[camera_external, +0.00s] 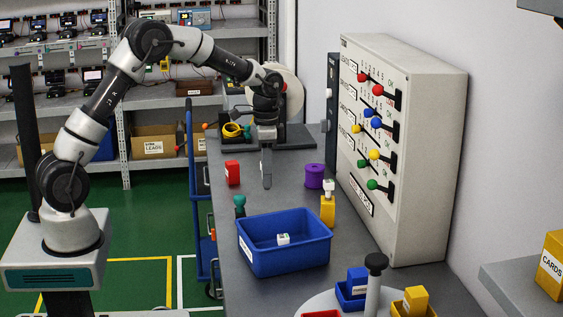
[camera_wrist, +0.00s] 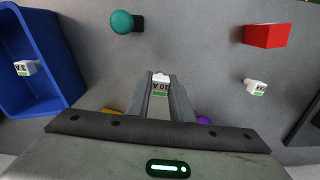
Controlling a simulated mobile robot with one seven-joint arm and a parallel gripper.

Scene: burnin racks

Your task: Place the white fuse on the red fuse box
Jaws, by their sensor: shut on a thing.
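My gripper (camera_wrist: 161,85) is shut on a white fuse (camera_wrist: 160,92) marked 10 A, seen between the fingers in the wrist view. In the external view my gripper (camera_external: 266,183) points down over the table, right of the red box, and the fuse cannot be made out there. The red box (camera_external: 232,172) stands on the table; in the wrist view it (camera_wrist: 267,35) is at the upper right, apart from the gripper. A second white fuse (camera_wrist: 255,87) lies on the table near it. Another white fuse (camera_external: 283,239) is in the blue bin (camera_external: 262,262).
A teal piece (camera_external: 239,206), a purple spool (camera_external: 314,177) and a yellow box (camera_external: 327,212) with a white piece on top stand around the gripper. A tall panel cabinet (camera_external: 425,150) edges the right side. A round stand with small trays is in front.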

